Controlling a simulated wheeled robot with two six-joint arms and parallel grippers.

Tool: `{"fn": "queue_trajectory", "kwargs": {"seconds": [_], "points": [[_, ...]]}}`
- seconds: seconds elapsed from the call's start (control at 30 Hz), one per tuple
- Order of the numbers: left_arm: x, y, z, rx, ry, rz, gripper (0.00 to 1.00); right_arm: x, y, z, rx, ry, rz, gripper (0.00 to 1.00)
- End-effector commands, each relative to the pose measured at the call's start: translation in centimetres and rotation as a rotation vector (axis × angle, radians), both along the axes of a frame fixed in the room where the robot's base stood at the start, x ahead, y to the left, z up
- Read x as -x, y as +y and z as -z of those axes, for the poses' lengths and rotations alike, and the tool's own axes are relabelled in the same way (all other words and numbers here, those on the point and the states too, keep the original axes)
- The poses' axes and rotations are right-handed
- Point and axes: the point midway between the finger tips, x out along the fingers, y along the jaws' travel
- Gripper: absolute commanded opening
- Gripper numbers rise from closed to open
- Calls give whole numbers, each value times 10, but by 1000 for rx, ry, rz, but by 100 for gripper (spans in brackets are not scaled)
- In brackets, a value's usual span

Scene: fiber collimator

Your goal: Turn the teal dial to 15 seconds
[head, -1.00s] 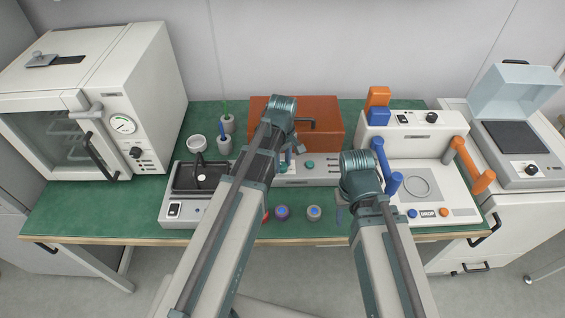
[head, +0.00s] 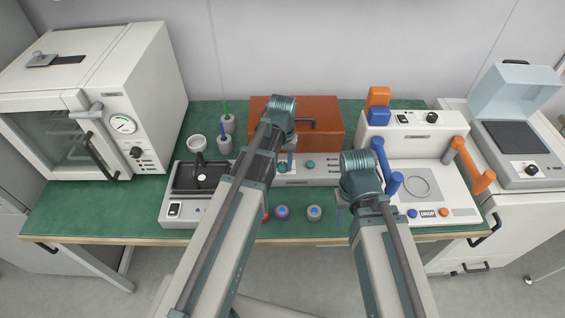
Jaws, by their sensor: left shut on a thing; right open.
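The teal dial (head: 282,168) is on the front of a low white panel under an orange-brown box, in the middle of the table. My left gripper (head: 288,162) points down at it and is shut on it; the forearm hides much of the contact. A second teal knob (head: 309,163) sits just to the right on the same panel, clear of the gripper. Scale marks and the dial's setting are too small to read. My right gripper (head: 341,207) is open and empty, low over the table left of the white station.
The white station (head: 440,190) with blue and orange handles is at right. A grey device (head: 183,208) is left of my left forearm, with a white oven (head: 150,90) beyond.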

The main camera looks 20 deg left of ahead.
Motion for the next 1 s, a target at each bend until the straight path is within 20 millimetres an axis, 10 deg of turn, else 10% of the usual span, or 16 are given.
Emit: {"fn": "queue_trajectory", "kwargs": {"seconds": [1.0], "points": [[0,0,0,0,0,700,0,0,0,0,0,0,0,50]]}}
